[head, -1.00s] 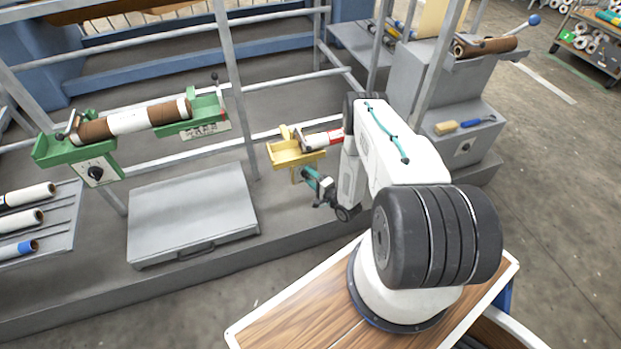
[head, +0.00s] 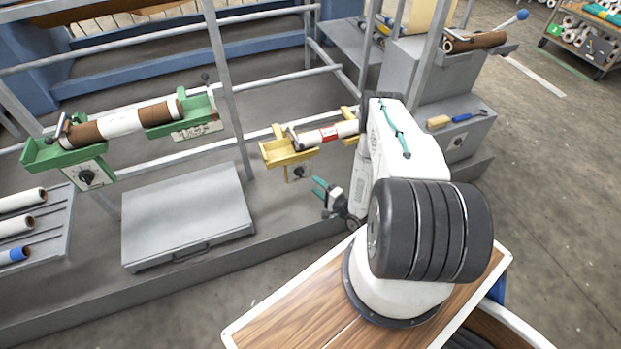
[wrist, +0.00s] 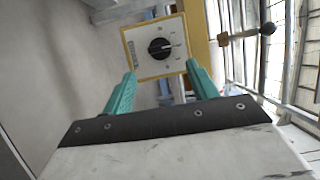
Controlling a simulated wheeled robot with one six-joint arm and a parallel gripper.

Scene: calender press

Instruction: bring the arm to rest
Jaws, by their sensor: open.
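My gripper (head: 318,188) is in the head view, in front of and below the yellow bracket (head: 287,153). Its two teal fingers are apart with nothing between them. In the wrist view my gripper (wrist: 160,82) shows both fingers spread. The white dial plate with a black knob (wrist: 160,49) lies beyond the fingertips, apart from them. My arm is folded above the wooden top of my base. A white roll with a red band (head: 328,134) rests in the yellow holder, its right part close behind my arm.
A green holder carries a brown and white roll (head: 122,122) at the left. A grey flat case (head: 187,217) lies on the platform. Grey rails and an upright post (head: 226,90) stand behind. A brush (head: 439,122) and a blue-handled tool lie on the grey step at right.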

